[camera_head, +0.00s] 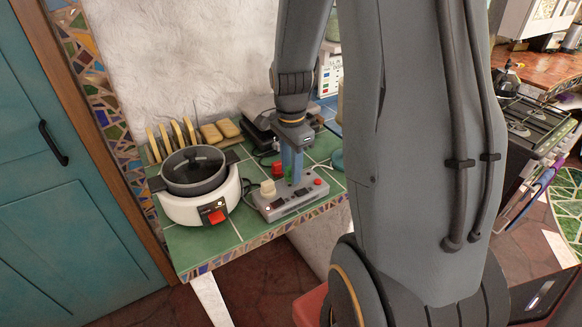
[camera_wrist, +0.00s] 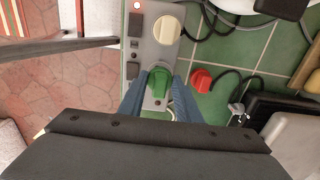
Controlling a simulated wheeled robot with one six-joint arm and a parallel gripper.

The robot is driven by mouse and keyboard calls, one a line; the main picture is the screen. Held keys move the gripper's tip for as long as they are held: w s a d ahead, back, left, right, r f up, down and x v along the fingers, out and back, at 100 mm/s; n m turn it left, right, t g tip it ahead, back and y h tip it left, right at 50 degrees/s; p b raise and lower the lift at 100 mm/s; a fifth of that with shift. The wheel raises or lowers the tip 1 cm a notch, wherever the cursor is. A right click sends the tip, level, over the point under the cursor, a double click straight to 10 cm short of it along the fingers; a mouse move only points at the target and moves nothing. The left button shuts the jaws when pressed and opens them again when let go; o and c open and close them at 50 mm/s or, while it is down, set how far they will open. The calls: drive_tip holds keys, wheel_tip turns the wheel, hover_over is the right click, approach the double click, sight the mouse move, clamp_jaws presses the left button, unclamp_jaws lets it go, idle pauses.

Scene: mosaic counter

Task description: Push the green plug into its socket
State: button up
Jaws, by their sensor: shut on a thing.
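The green plug (camera_wrist: 157,84) shows between the blue fingertips of my gripper (camera_wrist: 158,92) in the wrist view. My gripper (camera_head: 292,165) is shut on it, pointing down over the grey power strip (camera_head: 305,192) on the counter. The strip (camera_wrist: 146,54) also shows in the wrist view, with the plug over its face. In the head view the fingers hide most of the plug. I cannot tell how deep it sits in the socket, because the plug body covers its prongs and the socket opening.
A white cooker (camera_head: 190,206) with a dark pot stands left of the strip. Toast slices (camera_head: 170,138) and a dark appliance are behind.

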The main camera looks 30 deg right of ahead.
sight(290, 167)
drive_tip(key=shift+f+b, duration=0.35)
drive_tip(key=shift+f, duration=0.6)
idle(0.4)
drive_tip(key=o, duration=1.1)
drive_tip(key=shift+r, duration=0.15)
drive_tip(key=shift+r+b, duration=0.95)
drive_tip(key=shift+r, duration=2.85)
drive_tip(key=s+a+f+n, duration=0.1)
drive_tip(key=a+n, duration=0.1)
drive_tip(key=s+a+f+n+b, duration=0.1)
drive_tip(key=a+n, duration=0.1)
drive_tip(key=n, duration=0.1)
drive_tip(key=s+a+f+n, duration=0.1)
drive_tip(key=a+n, duration=0.2)
drive_tip(key=shift+t, duration=0.4)
drive_tip(key=s+a+f+n, duration=0.1)
drive_tip(key=n, duration=0.1)
drive_tip(key=s+a+n+b, duration=0.1)
drive_tip(key=a+n, duration=0.1)
drive_tip(key=n, duration=0.1)
drive_tip(key=s+a+f+n, duration=0.1)
drive_tip(key=s+a+n, duration=0.1)
drive_tip(key=n, duration=0.1)
drive_tip(key=shift+a+f+t, duration=0.1)
drive_tip(key=shift+f+t, duration=0.2)
drive_tip(key=shift+s+a+f+n, duration=0.1)
drive_tip(key=shift+s+a+n, duration=0.2)
drive_tip(key=shift+n, duration=0.5)
